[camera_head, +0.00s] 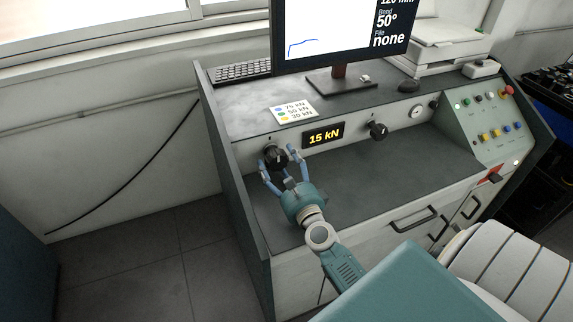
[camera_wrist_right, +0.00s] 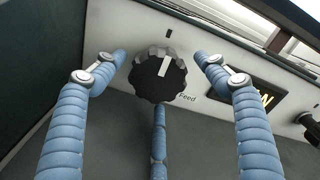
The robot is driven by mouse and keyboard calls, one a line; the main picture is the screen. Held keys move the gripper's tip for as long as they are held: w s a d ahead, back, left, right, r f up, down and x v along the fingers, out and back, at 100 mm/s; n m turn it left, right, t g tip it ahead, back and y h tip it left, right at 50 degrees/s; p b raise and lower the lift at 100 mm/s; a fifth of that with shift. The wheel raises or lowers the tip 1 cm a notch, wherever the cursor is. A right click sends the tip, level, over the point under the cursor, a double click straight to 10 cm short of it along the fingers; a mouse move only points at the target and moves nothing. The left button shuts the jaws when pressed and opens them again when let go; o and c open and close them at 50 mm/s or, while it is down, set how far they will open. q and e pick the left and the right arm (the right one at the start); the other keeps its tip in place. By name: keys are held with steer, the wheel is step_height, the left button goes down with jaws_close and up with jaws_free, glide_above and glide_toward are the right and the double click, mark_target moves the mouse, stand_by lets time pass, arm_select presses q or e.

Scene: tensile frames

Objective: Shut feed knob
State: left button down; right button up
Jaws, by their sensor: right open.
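The feed knob (camera_head: 277,157) is a black scalloped dial on the console's upright panel, left of the 15 kN display. In the right wrist view the right gripper (camera_wrist_right: 160,70) has one finger left, one right and one below the knob. Whether any finger touches it I cannot tell. My left gripper is not in view.
The 15 kN display (camera_head: 323,135) and a second black knob (camera_head: 378,131) sit to the right on the panel. A monitor (camera_head: 340,35) and keyboard (camera_head: 240,71) stand above. A button panel (camera_head: 490,125) is at the right. The dark ledge (camera_head: 370,175) below is clear.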

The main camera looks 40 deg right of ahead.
steer(key=v, duration=1.1)
steer(key=shift+s+d+f, duration=0.1)
steer(key=shift+s, duration=0.15)
